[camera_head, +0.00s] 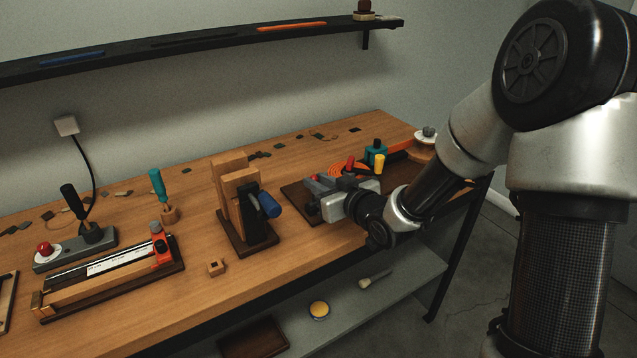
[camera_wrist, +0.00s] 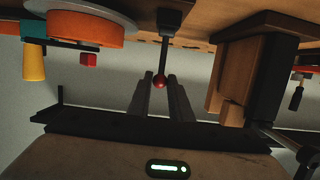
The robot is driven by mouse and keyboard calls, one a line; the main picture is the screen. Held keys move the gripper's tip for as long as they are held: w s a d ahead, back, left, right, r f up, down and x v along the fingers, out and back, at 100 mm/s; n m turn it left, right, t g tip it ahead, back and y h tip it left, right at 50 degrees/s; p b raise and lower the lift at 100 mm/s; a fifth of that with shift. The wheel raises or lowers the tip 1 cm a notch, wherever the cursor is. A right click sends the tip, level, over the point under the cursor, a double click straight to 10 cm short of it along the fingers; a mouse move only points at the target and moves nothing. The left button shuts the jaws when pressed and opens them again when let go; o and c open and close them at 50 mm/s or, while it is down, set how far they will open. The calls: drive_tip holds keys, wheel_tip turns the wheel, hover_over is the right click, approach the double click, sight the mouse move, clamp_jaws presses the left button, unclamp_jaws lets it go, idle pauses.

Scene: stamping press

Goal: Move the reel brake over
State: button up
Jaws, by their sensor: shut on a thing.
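The reel brake appears to be the dark lever with a small red ball knob (camera_wrist: 160,83), seen in the wrist view on the bench, which shows upside down there. My gripper (camera_wrist: 160,80) has one dark finger on each side of the knob and is shut on it. In the head view my gripper (camera_head: 316,190) is low over the dark base board at the bench's right part, and it hides most of the lever. The orange reel (camera_head: 347,170) is just behind my gripper, and shows at the upper left of the wrist view (camera_wrist: 85,27).
A teal block (camera_head: 375,148) with a yellow handle (camera_head: 380,164) and a red knob (camera_head: 350,163) stand close by the reel. A wooden stand with a blue handle (camera_head: 267,204) is left of my gripper. The bench front between them is clear. A shelf (camera_head: 200,56) runs above.

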drive_tip(key=shift+s+d+f, duration=0.15)
drive_tip(key=shift+s+d, duration=0.45)
drive_tip(key=shift+s, duration=0.25)
drive_tip(key=shift+s+d+f+b, duration=0.5)
drive_tip(key=shift+s+d, duration=0.1)
drive_tip(key=shift+s, duration=0.25)
drive_tip(key=shift+s+d+f+b, duration=0.5)
drive_tip(key=shift+s+f+b, duration=0.1)
drive_tip(key=shift+s+f, duration=0.15)
